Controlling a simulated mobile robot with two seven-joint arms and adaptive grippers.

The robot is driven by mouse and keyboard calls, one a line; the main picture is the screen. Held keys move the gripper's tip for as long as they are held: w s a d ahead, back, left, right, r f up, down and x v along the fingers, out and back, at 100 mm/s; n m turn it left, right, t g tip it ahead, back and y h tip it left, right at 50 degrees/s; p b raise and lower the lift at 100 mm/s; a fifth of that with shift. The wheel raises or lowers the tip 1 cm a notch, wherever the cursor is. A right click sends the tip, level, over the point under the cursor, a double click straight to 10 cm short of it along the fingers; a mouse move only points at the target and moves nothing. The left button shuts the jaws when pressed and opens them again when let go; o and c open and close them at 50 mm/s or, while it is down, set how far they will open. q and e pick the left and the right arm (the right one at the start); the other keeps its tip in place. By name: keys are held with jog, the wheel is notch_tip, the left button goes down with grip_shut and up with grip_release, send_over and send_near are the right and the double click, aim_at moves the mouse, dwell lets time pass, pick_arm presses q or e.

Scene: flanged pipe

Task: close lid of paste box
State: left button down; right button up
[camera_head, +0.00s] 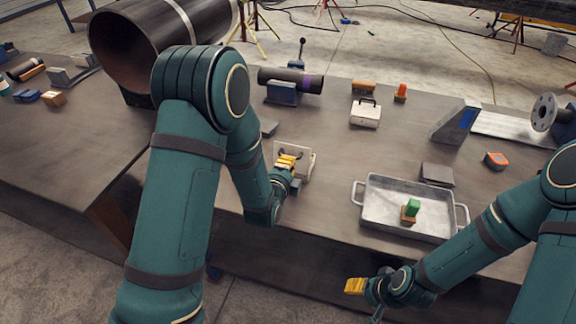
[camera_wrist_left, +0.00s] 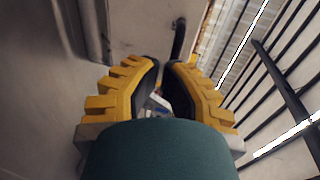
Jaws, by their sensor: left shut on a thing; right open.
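A pale box (camera_head: 308,167) stands near the table's front edge, left of the metal tray; I take it for the paste box. A pale panel with a dark handle, which seems to be its lid, faces my left gripper (camera_head: 288,162). The gripper's yellow fingers cover part of the panel and handle. In the left wrist view, the fingertips (camera_wrist_left: 161,66) close around the dark handle (camera_wrist_left: 178,40), with the pale panel (camera_wrist_left: 140,25) behind. The exact lid angle is hard to tell. My right gripper (camera_head: 356,286) is open and empty in front of the table, below the tray.
The metal tray (camera_head: 375,217) holds a green-topped block (camera_head: 411,209). A second pale box with a dark handle (camera_head: 366,113) stands further back. Bare table lies between box and tray.

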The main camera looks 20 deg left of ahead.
pick_arm(q)
jog(key=shift+w, duration=0.1)
dwell(0.3)
jog(key=shift+w+r+g+p, duration=0.3)
jog(key=shift+g+p, duration=0.1)
jog(key=shift+p, duration=0.3)
